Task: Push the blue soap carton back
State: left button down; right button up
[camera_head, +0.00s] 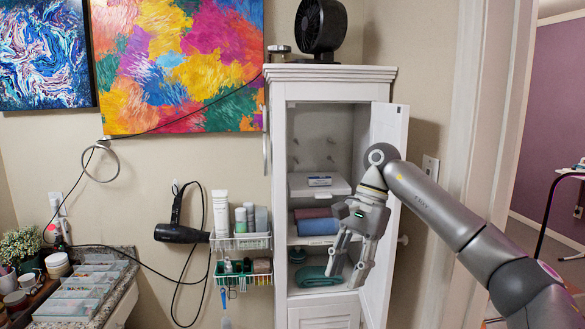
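A small blue-and-white carton (320,181) shows at the front of the upper shelf in the open white cabinet (279,130); it looks like the blue soap carton. My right gripper (345,277) reaches in from the right and hangs in front of the cabinet opening, fingers pointing down. Its two fingers are apart with nothing between them. The fingertips are lower than the carton, at the height of the lower shelf in the picture, and do not touch it. My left gripper is not in view.
The cabinet door (389,230) stands open behind my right arm. Rolled towels (317,222) lie on the middle shelf and a folded teal towel (315,277) below. A black fan (321,27) stands on top. Wire baskets (243,243) hang on the wall to the left.

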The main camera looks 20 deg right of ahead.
aim_at(320, 180)
jog(key=i+j+z, duration=0.3)
jog(key=i, duration=0.35)
jog(key=i+j+z, duration=0.3)
jog(key=i+j, duration=0.15)
jog(key=i, duration=0.1)
